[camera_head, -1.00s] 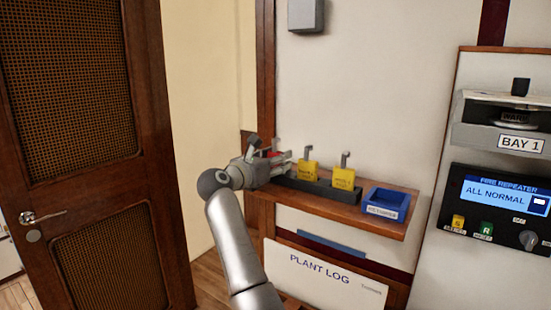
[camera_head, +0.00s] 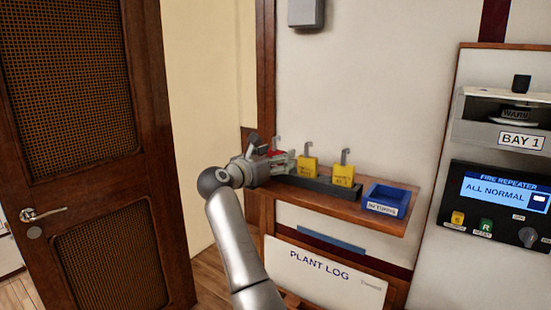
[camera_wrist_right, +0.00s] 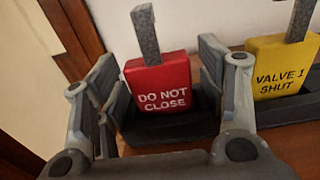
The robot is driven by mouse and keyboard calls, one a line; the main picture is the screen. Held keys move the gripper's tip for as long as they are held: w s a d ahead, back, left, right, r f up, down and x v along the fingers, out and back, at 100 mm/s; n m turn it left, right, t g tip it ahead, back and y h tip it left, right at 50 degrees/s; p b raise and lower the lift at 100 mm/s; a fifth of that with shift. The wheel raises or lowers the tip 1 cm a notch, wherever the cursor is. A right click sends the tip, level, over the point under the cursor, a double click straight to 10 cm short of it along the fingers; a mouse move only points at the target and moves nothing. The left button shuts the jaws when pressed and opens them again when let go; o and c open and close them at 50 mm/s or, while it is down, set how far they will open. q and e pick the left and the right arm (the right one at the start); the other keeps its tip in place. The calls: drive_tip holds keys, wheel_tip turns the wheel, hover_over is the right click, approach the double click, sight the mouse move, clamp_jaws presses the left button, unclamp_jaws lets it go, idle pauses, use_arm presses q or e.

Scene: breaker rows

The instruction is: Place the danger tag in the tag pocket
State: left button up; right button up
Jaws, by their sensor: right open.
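The red danger tag (camera_wrist_right: 160,85), marked DO NOT CLOSE and with a grey hook on top, stands upright in a dark rack (camera_wrist_right: 170,127) in the right wrist view. In the head view the tag (camera_head: 275,152) is mostly hidden by my right gripper (camera_head: 284,161). My right gripper (camera_wrist_right: 158,68) is open, with one finger on each side of the tag. A gap shows at the left finger; the right finger is close to the tag's edge, and I cannot tell if it touches. My left gripper is out of view. I cannot make out a tag pocket for certain.
Two yellow tags (camera_head: 308,169) (camera_head: 344,176) stand in the same rack on a wooden shelf (camera_head: 350,206). A blue tray (camera_head: 388,200) is at the shelf's right. A PLANT LOG board (camera_head: 322,272) is below. A wooden door (camera_head: 95,150) stands at left.

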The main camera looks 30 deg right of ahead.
drive_tip(key=b+v, duration=0.4)
drive_tip(key=v, duration=0.8)
drive_tip(key=shift+d, duration=0.1)
idle(1.1)
